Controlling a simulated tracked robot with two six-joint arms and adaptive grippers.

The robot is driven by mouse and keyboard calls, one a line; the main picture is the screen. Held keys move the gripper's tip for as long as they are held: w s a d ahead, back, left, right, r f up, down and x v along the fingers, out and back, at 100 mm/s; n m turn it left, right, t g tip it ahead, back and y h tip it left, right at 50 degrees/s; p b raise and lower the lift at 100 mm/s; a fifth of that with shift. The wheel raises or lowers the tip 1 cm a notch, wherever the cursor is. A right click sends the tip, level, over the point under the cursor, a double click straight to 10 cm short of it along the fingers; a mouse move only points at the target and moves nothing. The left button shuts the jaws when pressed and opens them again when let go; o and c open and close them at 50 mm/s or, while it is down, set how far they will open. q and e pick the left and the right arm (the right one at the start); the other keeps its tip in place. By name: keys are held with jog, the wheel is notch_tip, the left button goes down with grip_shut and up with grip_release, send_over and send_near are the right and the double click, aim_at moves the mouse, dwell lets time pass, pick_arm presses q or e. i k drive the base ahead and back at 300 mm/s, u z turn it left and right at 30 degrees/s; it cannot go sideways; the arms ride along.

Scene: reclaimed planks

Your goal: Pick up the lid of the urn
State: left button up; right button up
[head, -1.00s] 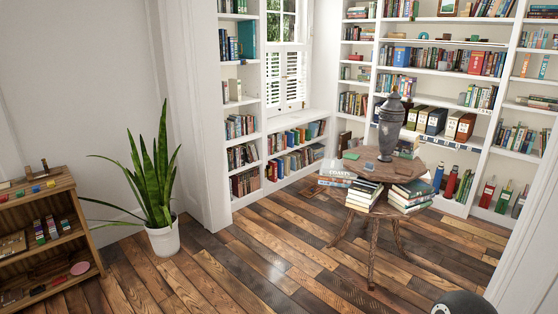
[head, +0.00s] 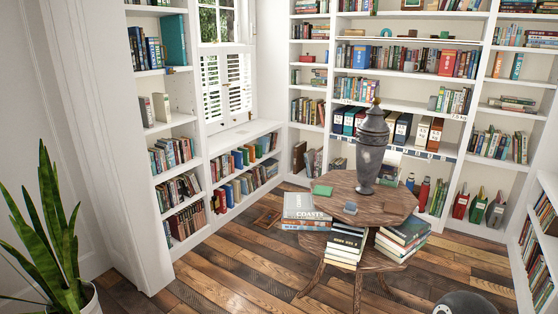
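The urn (head: 370,158) is dark grey and stands upright on the round wooden table (head: 343,206). Its lid (head: 374,119) is a dome with a pointed finial and sits on top of the urn. Neither of my grippers shows in the head view.
Stacks of books (head: 404,236) lie on the table's lower tier, and more books (head: 306,208) sit at its left side. A small green item (head: 322,190) lies on the tabletop. White bookshelves line the walls. A potted plant (head: 48,240) stands at left. Wooden floor (head: 215,270) is clear before the table.

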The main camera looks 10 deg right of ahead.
aim_at(374, 123)
jog(key=z, duration=0.2)
jog(key=i, duration=2.1)
jog(key=z, duration=0.15)
